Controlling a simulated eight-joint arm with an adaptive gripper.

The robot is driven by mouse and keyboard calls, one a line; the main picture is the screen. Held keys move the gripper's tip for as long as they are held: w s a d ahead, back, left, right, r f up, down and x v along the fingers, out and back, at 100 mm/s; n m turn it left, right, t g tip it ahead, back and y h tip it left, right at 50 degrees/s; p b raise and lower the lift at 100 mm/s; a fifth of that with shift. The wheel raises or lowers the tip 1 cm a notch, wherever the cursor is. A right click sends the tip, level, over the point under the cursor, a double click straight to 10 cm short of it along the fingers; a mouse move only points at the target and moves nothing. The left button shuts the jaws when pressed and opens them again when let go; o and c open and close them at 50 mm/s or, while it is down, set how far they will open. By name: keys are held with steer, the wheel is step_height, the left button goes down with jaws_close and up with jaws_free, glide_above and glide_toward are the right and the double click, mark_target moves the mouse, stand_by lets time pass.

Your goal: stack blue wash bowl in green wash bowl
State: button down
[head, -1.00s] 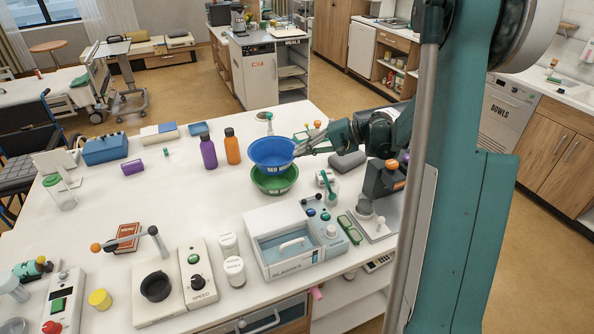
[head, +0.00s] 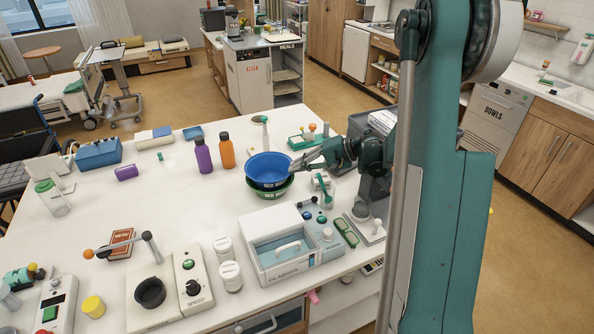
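The blue wash bowl (head: 269,169) sits upright inside the green wash bowl (head: 281,190) on the white table. Only the green bowl's front and right sides show below the blue one. Whether the blue bowl is fully seated is hard to tell. My gripper (head: 298,164) reaches in from the right, with its fingertips at the blue bowl's right rim. The fingers are small here, and I cannot tell whether they still clamp the rim or are parted around it.
A purple bottle (head: 203,157) and an orange bottle (head: 227,151) stand left of the bowls. A white box with a blue window (head: 281,249) is in front. A green tray (head: 309,139) lies behind my gripper. The table's left middle is mostly clear.

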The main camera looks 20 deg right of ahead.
steer(key=shift+f, duration=0.45)
steer(key=shift+f+b, duration=0.55)
steer(key=shift+f, duration=0.05)
steer(key=c, duration=2.7)
jaws_free()
steer(key=shift+r, duration=0.2)
steer(key=v, duration=0.4)
steer(key=p+v, duration=0.1)
steer(key=v, duration=0.3)
steer(key=p+v, duration=0.1)
steer(key=v, duration=0.3)
steer(key=shift+s+r, duration=0.1)
steer(key=shift+r, duration=0.35)
